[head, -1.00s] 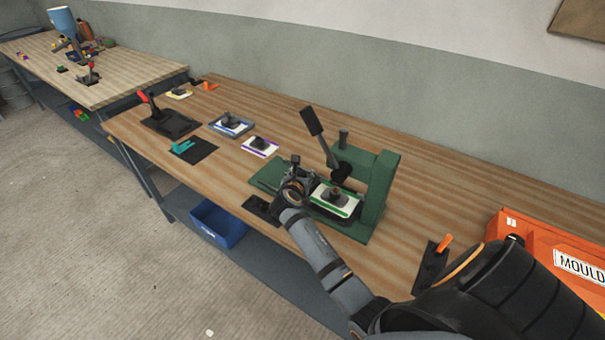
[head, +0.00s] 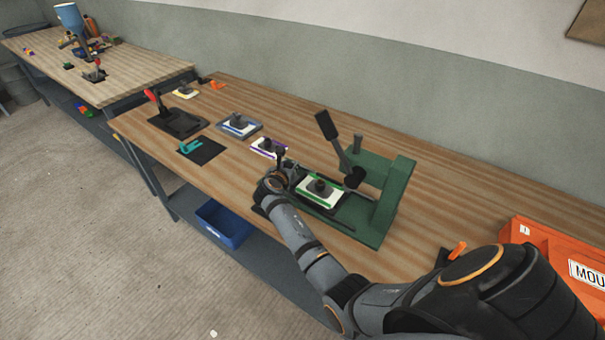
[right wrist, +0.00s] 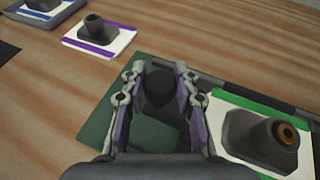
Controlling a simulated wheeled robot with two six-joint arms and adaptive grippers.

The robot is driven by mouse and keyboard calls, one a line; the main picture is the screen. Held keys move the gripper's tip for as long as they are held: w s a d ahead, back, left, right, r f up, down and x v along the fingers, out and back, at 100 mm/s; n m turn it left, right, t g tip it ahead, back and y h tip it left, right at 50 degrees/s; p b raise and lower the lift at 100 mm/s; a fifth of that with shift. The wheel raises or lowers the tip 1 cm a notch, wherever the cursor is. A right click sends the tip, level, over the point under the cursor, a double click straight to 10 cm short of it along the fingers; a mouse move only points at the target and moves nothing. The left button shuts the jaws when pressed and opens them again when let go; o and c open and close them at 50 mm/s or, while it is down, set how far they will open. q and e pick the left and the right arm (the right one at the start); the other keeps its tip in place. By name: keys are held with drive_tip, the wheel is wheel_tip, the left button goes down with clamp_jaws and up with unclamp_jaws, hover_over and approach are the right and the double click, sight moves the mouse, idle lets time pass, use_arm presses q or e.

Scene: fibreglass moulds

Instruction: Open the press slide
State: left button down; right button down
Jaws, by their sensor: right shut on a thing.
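The green press (head: 395,200) stands on the bench with its black lever (head: 328,126) tilted up. Its slide carries a white plate with green stripes (head: 306,197) and a dark block with a round top (head: 320,185). The plate lies to the left of the upright frame, clear of it. The plate (right wrist: 222,116) also shows at the right of the wrist view. My right gripper (head: 278,165) is at the slide's left end. In the wrist view its fingers (right wrist: 160,78) are closed around a dark rounded handle (right wrist: 160,92). My left gripper is out of view.
A purple-striped plate (head: 268,147) lies close beyond my right gripper. A blue-edged plate (head: 238,125), a red-handled clamp (head: 170,112) and a teal piece (head: 196,146) lie further left. An orange mould box (head: 550,245) stands at the right. A blue bin (head: 223,225) is below the bench.

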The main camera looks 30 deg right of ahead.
drive_tip(key=shift+w+a+f, duration=0.15)
drive_tip(key=shift+w+a, duration=0.05)
drive_tip(key=shift+w, duration=0.2)
drive_tip(key=shift+w+a+f, duration=0.15)
drive_tip(key=shift+w, duration=0.25)
drive_tip(key=shift+w+a+r+b, duration=0.1)
drive_tip(key=shift+w+r+b, duration=0.1)
drive_tip(key=shift+b, duration=0.2)
drive_tip(key=shift+w+r, duration=0.1)
drive_tip(key=shift+w, duration=0.05)
drive_tip(key=c, duration=1)
unclamp_jaws()
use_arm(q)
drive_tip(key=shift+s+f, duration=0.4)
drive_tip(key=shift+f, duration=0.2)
use_arm(e)
wheel_tip(320, 180, up, 10)
drive_tip(key=shift+f, duration=0.1)
